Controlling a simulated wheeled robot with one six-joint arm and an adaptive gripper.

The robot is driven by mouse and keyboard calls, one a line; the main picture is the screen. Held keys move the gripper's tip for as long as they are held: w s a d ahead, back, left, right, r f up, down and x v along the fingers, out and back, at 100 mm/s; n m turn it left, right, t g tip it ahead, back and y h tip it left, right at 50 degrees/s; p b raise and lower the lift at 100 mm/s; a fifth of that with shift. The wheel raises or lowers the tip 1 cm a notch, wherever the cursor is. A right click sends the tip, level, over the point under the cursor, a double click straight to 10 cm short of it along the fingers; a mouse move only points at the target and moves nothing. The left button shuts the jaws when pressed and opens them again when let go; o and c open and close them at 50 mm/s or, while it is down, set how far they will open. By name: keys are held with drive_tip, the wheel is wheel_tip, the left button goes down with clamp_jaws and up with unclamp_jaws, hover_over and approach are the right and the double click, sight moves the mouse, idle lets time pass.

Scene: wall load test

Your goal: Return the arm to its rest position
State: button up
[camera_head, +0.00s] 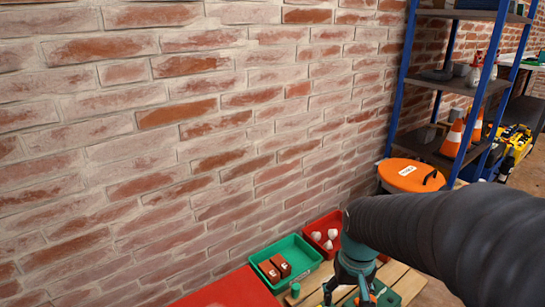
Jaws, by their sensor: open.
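My dark grey arm (440,232) reaches in from the right edge, with its teal end pointing down over a wooden pallet or table (402,277). My gripper (350,294) is open at the bottom of the picture, its fingers apart above a dark green item. Whether the fingers touch anything there is hard to tell. A small orange thing shows beside the fingers, partly hidden. The arm covers part of the surface behind it.
A green bin (303,252) with red-brown blocks and a red bin (314,224) with white pieces stand left of my gripper. A red surface (228,291) lies further left. An orange-lidded container (405,174) and blue shelving (403,88) stand behind. A brick wall (150,150) fills the left.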

drive_tip(key=s+r+t+p, duration=0.3)
drive_tip(key=s+r+t, duration=0.2)
drive_tip(key=s+r, duration=0.4)
wheel_tip(320, 180, up, 6)
drive_tip(key=shift+f, duration=0.15)
